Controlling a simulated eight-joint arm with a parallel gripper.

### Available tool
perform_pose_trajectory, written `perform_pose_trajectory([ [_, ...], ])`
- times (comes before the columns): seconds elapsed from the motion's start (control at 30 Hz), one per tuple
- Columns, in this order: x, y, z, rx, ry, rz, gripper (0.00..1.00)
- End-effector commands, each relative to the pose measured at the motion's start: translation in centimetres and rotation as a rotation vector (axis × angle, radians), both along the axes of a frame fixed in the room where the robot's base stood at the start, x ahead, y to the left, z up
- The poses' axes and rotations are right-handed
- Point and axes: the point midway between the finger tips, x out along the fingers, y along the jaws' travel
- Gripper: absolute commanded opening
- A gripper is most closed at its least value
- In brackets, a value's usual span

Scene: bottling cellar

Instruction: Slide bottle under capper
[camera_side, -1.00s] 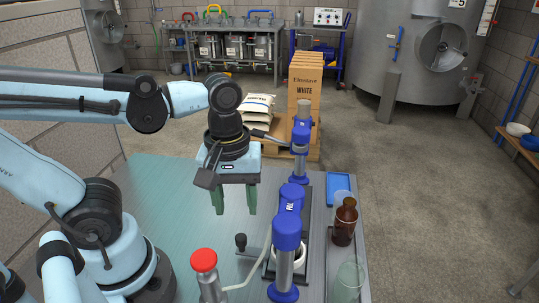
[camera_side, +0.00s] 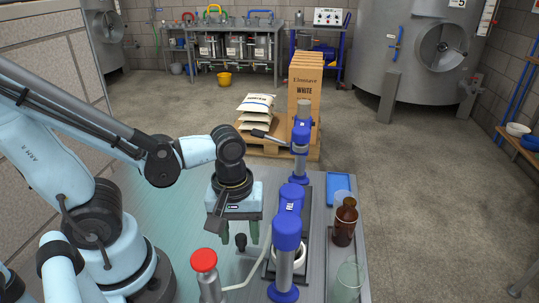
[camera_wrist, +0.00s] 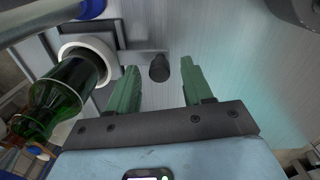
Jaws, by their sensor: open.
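A green bottle (camera_wrist: 60,95) shows in the wrist view, its base at a white ring (camera_wrist: 88,52). A metal rod with a black knob (camera_wrist: 159,68) reaches out from beside the ring; the knob also shows in the side view (camera_side: 241,243). The capper (camera_side: 287,232), with blue heads on metal posts, stands right of my gripper and hides the green bottle in the side view. My gripper (camera_side: 241,236) points down with its green fingers apart, just above or around the knob. In the wrist view the knob lies between the fingers, with gaps on both sides.
A brown bottle (camera_side: 344,224) and clear glasses (camera_side: 349,277) stand along the right edge of the table. A red-topped metal cylinder (camera_side: 204,262) with a pale hose is at the front. A blue tray (camera_side: 339,186) lies behind. The table's left part is clear.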

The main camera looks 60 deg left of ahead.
Motion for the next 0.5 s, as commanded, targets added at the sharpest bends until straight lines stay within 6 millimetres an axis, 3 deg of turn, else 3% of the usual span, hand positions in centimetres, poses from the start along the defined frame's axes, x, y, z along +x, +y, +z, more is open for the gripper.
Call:
perform_pose_trajectory([
  [0.27,-0.01,0.0,-0.08,0.0,0.0,0.0,0.5],
  [0.5,-0.01,0.0,-0.07,0.0,0.0,0.0,0.17],
])
